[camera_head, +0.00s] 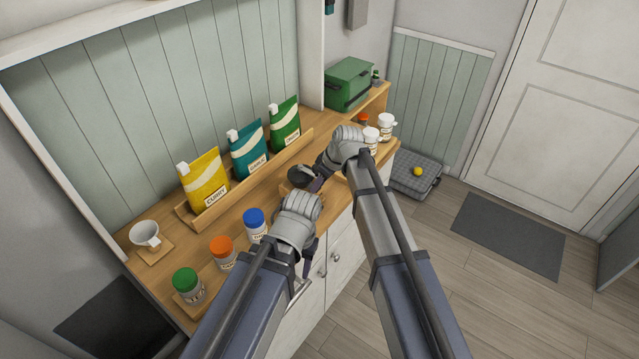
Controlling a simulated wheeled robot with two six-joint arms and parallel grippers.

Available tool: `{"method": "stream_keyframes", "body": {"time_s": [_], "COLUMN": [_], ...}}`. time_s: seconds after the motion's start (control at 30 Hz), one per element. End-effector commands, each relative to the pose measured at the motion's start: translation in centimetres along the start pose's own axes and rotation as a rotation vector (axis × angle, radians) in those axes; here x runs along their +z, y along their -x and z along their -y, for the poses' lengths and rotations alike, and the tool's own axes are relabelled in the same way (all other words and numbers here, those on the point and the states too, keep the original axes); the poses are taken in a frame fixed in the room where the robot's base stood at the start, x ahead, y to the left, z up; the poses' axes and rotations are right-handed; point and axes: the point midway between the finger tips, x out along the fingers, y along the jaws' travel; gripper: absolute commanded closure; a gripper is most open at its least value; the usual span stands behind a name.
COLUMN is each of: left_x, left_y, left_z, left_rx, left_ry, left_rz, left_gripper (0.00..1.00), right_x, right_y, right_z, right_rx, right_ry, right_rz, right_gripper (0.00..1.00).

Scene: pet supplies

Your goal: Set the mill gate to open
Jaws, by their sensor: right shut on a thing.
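A dark rounded part (298,176), apparently of the mill, shows on the wooden counter between my two hands. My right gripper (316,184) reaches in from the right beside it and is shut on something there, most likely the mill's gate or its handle. The held part is too small and covered to make out, and the gate's position cannot be read. My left gripper (309,246) is at the counter's front edge, nearer than the right one. Its fingers are mostly hidden behind its own wrist, so its opening cannot be told.
Yellow (206,180), teal (249,150) and green (285,124) bags stand in a wooden rack at the back. Jars with green (185,280), orange (221,246) and blue (254,218) lids line the front left. A white cup (145,234) stands left; white containers (386,125) stand right.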

Motion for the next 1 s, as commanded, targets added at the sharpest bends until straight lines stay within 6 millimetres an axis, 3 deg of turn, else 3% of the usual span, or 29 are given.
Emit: {"method": "stream_keyframes", "body": {"time_s": [0.3,0.53,0.57,0.83,1.0], "left_x": [0.0,0.0,0.0,0.0,0.0], "left_y": [0.0,0.0,0.0,0.0,0.0], "left_z": [0.0,0.0,0.0,0.0,0.0], "left_rx": [0.0,0.0,0.0,0.0,0.0], "left_ry": [0.0,0.0,0.0,0.0,0.0], "left_rz": [0.0,0.0,0.0,0.0,0.0], "left_gripper": [0.5,0.5,0.5,0.5,0.5], "right_x": [2.8,2.8,2.9,2.8,2.7], "right_y": [1.1,1.1,1.1,1.1,1.1], "right_z": [0.1,0.0,0.0,0.0,0.0], "right_rx": [0.0,-0.001,-0.001,0.0,0.0], "right_ry": [-0.002,0.0,0.0,0.0,0.0], "right_rz": [0.0,0.003,0.004,0.002,0.001], "right_gripper": [1.0,1.0,0.65,0.35,0.35]}}
